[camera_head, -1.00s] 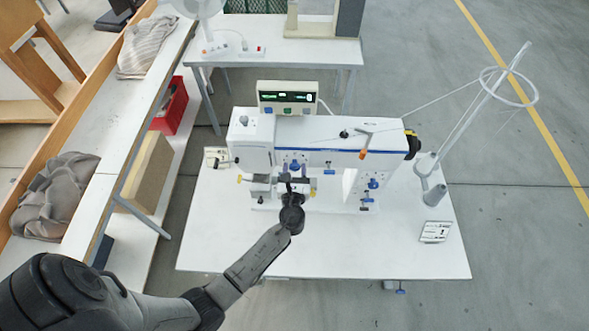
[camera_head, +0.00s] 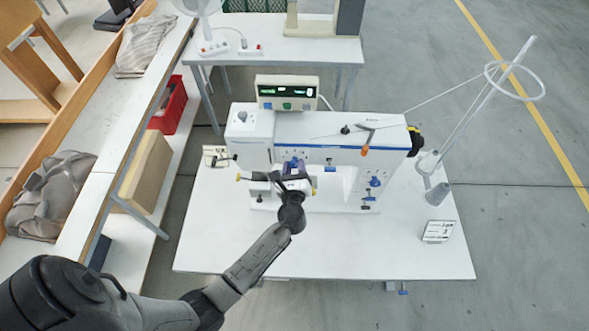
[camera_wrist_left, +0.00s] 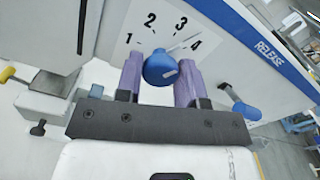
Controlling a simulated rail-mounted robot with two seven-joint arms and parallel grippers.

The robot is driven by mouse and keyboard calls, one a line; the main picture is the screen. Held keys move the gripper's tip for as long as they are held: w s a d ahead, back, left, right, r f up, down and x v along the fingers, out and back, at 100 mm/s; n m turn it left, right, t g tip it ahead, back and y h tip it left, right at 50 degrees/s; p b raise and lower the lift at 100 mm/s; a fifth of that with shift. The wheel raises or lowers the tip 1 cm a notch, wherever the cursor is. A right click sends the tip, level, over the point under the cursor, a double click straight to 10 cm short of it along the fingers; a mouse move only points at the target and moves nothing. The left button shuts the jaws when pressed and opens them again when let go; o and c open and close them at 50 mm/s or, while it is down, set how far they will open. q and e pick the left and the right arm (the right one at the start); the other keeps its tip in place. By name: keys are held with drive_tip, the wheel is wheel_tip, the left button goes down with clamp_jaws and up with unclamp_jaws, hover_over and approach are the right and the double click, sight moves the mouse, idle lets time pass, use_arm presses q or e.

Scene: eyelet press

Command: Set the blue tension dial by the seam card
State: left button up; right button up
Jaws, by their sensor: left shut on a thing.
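The blue tension dial (camera_wrist_left: 160,68) sits on the white front of the sewing machine (camera_head: 330,128), beside the printed numbers 1 to 4. A thin pale line runs from the dial's upper edge toward the 4. My left gripper (camera_wrist_left: 160,80) has its purple fingers on both sides of the dial, shut on it. In the head view the left gripper (camera_head: 293,172) is at the machine's front and mostly covers the dial. A white printed card (camera_head: 437,231) lies at the table's right; its text is too small to read surely. My right gripper is out of view.
A blue lever (camera_wrist_left: 240,108) by the word RELEASE is close to the fingers' right. A thread stand (camera_head: 436,190) stands at the right. The table's front (camera_head: 350,250) is clear.

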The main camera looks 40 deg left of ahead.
use_arm(q)
drive_tip(key=n+b, duration=0.2)
drive_tip(key=n, duration=0.2)
drive_tip(key=shift+b, duration=0.35)
drive_tip(key=shift+n, duration=0.4)
drive_tip(key=shift+b, duration=0.3)
drive_tip(key=o, duration=0.9)
